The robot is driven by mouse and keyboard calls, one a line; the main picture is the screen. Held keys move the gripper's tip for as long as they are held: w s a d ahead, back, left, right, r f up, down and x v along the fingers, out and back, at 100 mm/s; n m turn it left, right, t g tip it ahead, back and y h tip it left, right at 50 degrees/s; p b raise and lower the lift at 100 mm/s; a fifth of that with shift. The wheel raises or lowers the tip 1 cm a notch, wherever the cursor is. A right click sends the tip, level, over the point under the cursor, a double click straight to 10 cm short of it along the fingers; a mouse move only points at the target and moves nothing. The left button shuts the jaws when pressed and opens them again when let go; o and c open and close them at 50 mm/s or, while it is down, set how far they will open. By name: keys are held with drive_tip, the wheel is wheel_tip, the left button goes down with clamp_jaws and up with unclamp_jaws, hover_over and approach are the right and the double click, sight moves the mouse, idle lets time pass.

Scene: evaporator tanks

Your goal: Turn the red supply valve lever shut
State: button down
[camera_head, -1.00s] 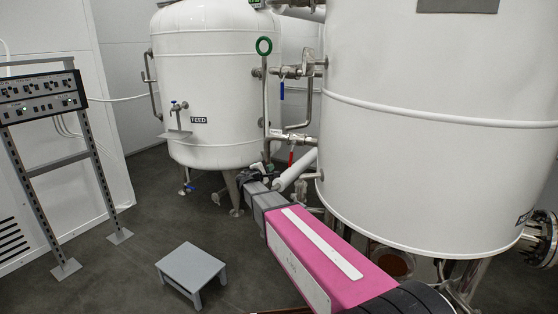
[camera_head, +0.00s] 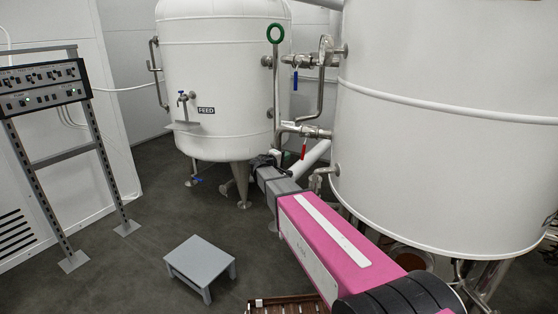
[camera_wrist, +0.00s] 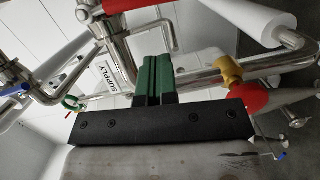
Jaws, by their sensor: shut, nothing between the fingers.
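The red lever (camera_head: 304,149) hangs down from a metal valve on the pipe between the two white tanks in the head view. In the wrist view a red lever (camera_wrist: 126,4) shows at the top edge, partly cut off, beside a metal valve body and above a "SUPPLY" label (camera_wrist: 103,70). My gripper has green fingers (camera_wrist: 153,72) that are together and empty. They look apart from the lever, below it in the wrist picture. In the head view my gripper is small and dark at the far end of my pink arm, its fingers hard to make out.
In the wrist view a yellow fitting (camera_wrist: 229,69) and a red part (camera_wrist: 247,97) lie right of my fingers. A grey step stool (camera_head: 200,262) stands on the floor.

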sight(303, 156)
drive_tip(key=shift+w+d+f, duration=0.1)
drive_tip(key=shift+w+d, duration=0.05)
drive_tip(key=shift+d, duration=0.7)
drive_tip(key=shift+w+d+f, duration=0.1)
drive_tip(key=shift+w+d, duration=0.1)
drive_tip(key=shift+d, duration=0.7)
drive_tip(key=shift+w+d+f, duration=0.1)
drive_tip(key=shift+w+d, duration=0.05)
drive_tip(key=shift+d, duration=0.7)
drive_tip(key=shift+s+d+f+n, duration=0.1)
drive_tip(key=shift+s+d+n, duration=0.05)
drive_tip(key=shift+d, duration=0.35)
drive_tip(key=shift+s+d+f+n, duration=0.1)
drive_tip(key=shift+s+d+n, duration=0.05)
drive_tip(key=shift+d, duration=0.35)
